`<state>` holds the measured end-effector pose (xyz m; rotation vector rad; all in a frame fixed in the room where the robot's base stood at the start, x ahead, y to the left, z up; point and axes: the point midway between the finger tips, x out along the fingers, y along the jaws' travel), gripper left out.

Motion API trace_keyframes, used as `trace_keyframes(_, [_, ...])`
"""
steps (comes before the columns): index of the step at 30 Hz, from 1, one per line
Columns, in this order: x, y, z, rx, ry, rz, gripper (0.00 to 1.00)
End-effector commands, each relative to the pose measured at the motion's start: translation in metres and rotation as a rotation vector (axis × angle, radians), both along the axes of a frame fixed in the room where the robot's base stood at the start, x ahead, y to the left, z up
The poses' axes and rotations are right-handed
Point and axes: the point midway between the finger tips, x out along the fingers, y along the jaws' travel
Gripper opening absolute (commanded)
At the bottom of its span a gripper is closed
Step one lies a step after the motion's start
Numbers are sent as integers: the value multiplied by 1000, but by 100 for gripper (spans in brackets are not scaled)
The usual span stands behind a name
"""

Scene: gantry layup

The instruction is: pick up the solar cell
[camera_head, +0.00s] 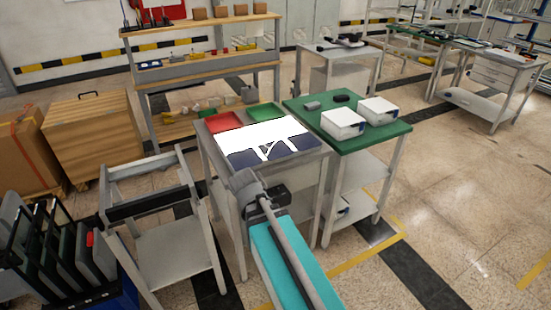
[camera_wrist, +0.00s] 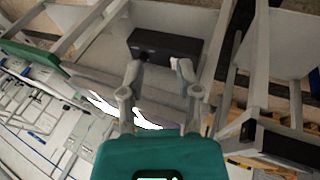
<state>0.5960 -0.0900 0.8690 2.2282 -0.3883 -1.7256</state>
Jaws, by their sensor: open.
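Dark blue flat pieces, which look like the solar cell (camera_head: 241,159), lie at the front of the grey table's top. A bright white sheet (camera_head: 255,135) lies behind them, and white strips cross between the blue areas. I cannot tell whether the blue is one cell or more. In the wrist view my gripper (camera_wrist: 160,70) is open, its two fingers apart with nothing held between them. A dark box (camera_wrist: 165,47) shows beyond the fingertips. The solar cell is not clearly visible in the wrist view.
A red tray (camera_head: 223,122) and a green tray (camera_head: 264,111) sit at the table's back. A green-topped table (camera_head: 370,135) with white boxes adjoins on the right. An empty grey cart (camera_head: 170,250) stands left. Open floor lies at right.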

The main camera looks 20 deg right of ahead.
Motion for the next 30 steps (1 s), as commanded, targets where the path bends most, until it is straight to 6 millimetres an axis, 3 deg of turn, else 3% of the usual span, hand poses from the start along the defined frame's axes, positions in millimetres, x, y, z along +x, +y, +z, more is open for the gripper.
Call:
trace_keyframes(1, [8,-11,-14,-55,-29,9,43])
trace_keyframes(3, [18,-26,-17,-132,-70,26,43])
trace_keyframes(15, [71,-87,-23,-573,-255,188,43])
trace_keyframes(21, [95,-101,-23,-785,-312,307,43])
trace_keyframes(30, [123,-104,-27,-1050,-347,505,43])
